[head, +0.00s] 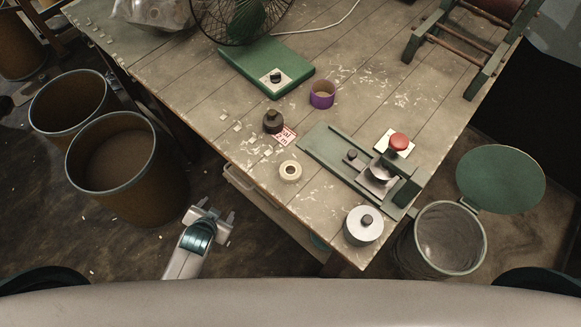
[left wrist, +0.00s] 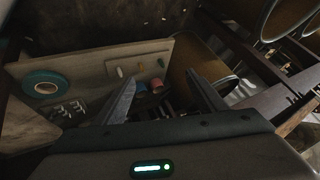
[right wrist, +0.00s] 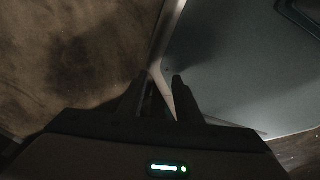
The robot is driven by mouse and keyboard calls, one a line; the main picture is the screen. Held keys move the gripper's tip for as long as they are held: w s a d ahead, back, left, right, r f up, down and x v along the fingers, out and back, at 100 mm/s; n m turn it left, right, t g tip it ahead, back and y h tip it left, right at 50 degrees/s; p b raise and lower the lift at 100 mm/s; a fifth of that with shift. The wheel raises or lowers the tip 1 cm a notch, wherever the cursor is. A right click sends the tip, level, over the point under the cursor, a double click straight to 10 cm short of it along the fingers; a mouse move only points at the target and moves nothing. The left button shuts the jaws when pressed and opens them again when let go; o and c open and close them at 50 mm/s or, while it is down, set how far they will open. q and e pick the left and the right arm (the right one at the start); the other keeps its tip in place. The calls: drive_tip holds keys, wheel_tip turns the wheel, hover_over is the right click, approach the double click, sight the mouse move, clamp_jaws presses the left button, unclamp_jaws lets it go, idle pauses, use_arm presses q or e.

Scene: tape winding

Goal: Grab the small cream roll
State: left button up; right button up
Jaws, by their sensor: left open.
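The small cream roll (head: 290,171) lies flat on the wooden table near its left front edge in the head view, its dark centre hole facing up. My left gripper (head: 212,214) is open and empty, out past the table edge to the lower left of the roll. In the left wrist view its two fingers (left wrist: 163,82) stand apart with nothing between them, and the cream roll is not seen there. My right gripper (right wrist: 160,80) shows only in the right wrist view, its fingers apart with a narrow gap and nothing visible held.
Bins (head: 127,170) stand left. A drawer holds a teal roll (left wrist: 45,84).

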use_arm(q)
drive_tip(key=s+f+n+g+p, duration=0.1)
drive_tip(key=s+f+g, duration=0.1)
drive_tip(key=s+f, duration=0.65)
drive_tip(key=s+f+n+g+p, duration=0.1)
drive_tip(key=s+f, duration=0.4)
drive_tip(key=s, duration=0.4)
drive_tip(key=s+a+f+n+g+p, duration=0.1)
drive_tip(key=s+f+g, duration=0.1)
drive_tip(key=s+f, duration=0.3)
drive_tip(key=s+a+f+g+p, duration=0.1)
drive_tip(key=s+f, duration=0.4)
drive_tip(key=s, duration=0.8)
drive_tip(key=shift+s+a+f+n+g+p, duration=0.2)
drive_tip(key=shift+s+n+g+p, duration=0.1)
drive_tip(key=shift+n+g, duration=0.1)
use_arm(e)
drive_tip(key=shift+g, duration=0.5)
drive_tip(key=s+r, duration=0.1)
drive_tip(key=r, duration=0.1)
drive_tip(key=s+d+r, duration=0.1)
drive_tip(key=s+r, duration=0.1)
drive_tip(key=shift+d+r, duration=0.15)
drive_tip(key=shift+r, duration=0.05)
